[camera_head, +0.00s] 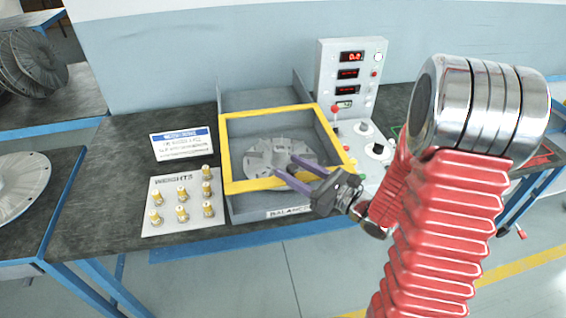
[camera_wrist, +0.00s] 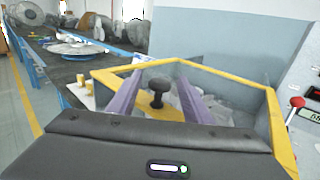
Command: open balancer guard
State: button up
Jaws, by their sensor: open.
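The balancer guard (camera_head: 224,150) is a yellow frame lying over the top of the grey balancer box (camera_head: 262,208). A grey finned rotor (camera_head: 262,158) shows inside it. In the wrist view the guard's frame (camera_wrist: 258,84) carries a black knob (camera_wrist: 158,84) on a yellow tab at its near side. My gripper (camera_head: 286,166) is open, with two purple fingers pointing at the near edge of the guard. In the wrist view the fingers (camera_wrist: 160,86) lie on either side of the knob, with gaps visible. The knob is not discernible in the head view.
A white plate with several brass weights (camera_head: 182,205) and a blue-headed sign (camera_head: 181,143) are left of the box. A control panel (camera_head: 347,80) with red displays stands behind right; a red-knobbed lever (camera_head: 335,112) is near the guard's right side. Dark bench top (camera_head: 110,185) is bare at left.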

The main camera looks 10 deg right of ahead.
jog(key=shift+x, duration=2)
jog(key=shift+c, duration=0.3)
grip_shut()
jog(key=shift+d, duration=0.2)
jog(key=shift+w+a, duration=0.1)
